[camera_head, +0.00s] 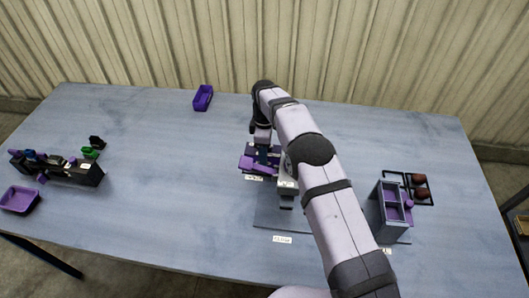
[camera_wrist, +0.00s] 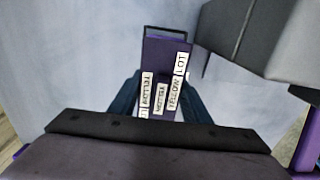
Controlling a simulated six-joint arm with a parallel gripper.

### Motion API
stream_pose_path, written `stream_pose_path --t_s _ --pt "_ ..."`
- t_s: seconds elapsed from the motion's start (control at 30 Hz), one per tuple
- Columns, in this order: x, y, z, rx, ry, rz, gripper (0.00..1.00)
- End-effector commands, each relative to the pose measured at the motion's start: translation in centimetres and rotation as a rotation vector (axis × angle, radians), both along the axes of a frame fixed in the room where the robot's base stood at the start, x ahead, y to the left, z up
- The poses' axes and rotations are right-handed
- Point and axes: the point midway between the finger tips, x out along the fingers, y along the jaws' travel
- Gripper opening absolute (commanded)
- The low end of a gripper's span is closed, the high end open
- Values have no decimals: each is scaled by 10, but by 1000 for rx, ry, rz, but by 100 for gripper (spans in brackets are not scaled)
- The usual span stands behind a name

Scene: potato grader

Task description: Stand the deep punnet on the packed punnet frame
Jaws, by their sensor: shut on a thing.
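My gripper (camera_wrist: 159,100) has its two dark fingers on either side of a dark purple piece (camera_wrist: 165,52) with several white word labels, "YELLOW" and "LOT" among them. I cannot tell whether this piece is the deep punnet. In the head view my gripper (camera_head: 265,156) points down at mid-table, and my arm hides part of this area. A purple open container (camera_head: 203,97) stands apart at the back of the table. A shallower purple tray (camera_head: 19,200) lies at the left front. A black frame (camera_head: 424,203) with brown round things is at the right; I cannot tell if it is the packed punnet frame.
A grey upright unit (camera_head: 376,216) with purple compartments stands at the right, beside the black frame. A dark rack (camera_head: 88,176) with small coloured pieces is at the left. A grey mat (camera_head: 268,213) lies under my arm. The table between rack and mat is clear.

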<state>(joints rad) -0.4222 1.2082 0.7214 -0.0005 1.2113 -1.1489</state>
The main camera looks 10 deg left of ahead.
Motion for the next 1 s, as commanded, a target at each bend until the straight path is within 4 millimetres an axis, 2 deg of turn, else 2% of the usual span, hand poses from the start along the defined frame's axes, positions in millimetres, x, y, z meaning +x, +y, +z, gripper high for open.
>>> stream_pose_path --t_s 1.0 --pt "0 0 -19 0 -1 0 22"
